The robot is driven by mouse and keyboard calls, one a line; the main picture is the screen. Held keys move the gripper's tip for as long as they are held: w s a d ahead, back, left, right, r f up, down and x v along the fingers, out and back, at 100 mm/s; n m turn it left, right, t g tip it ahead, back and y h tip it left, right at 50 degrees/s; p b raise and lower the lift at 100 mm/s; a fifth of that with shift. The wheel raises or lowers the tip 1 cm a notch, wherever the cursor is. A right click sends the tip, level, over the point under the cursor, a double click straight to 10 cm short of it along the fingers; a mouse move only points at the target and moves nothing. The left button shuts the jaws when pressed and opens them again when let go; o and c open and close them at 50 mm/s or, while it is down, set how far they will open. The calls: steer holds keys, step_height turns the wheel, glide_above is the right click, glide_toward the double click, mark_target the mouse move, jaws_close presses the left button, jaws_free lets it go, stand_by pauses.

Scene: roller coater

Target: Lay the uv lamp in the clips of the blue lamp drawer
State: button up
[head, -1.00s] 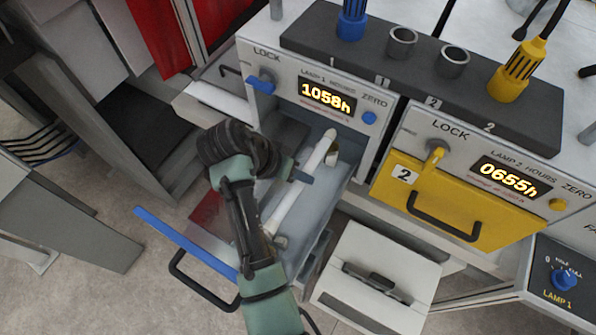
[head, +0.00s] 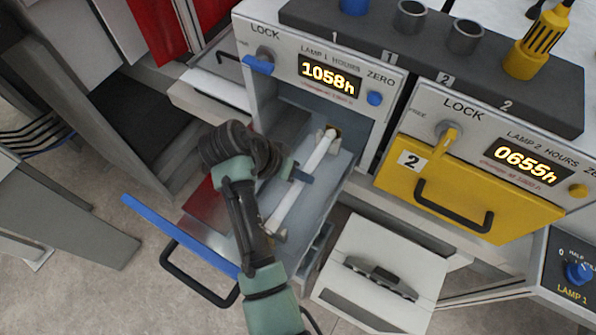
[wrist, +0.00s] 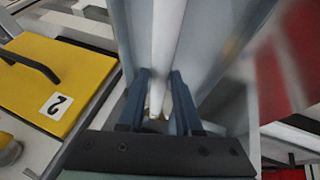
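The uv lamp (head: 302,178) is a slim white tube lying lengthwise over the open blue lamp drawer (head: 337,176). Its far end is at the back clip (head: 327,140); I cannot tell whether it is seated. Its near end is by the front clip (head: 278,235), partly hidden by my arm. My gripper (head: 300,176) is around the middle of the lamp, coming from the left.
The drawer's blue front (head: 178,235) with its black handle is pulled out to the lower left. The yellow lamp 2 drawer (head: 465,200) is shut at right. A white box (head: 380,265) with a dark handle stands right of the open drawer.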

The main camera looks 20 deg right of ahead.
steer(key=o, duration=0.5)
steer(key=shift+a, duration=0.1)
steer(key=shift+p+v, duration=0.9)
steer(key=shift+v, duration=5.55)
steer(key=shift+r+p, duration=3.2)
steer(key=shift+r, duration=1.8)
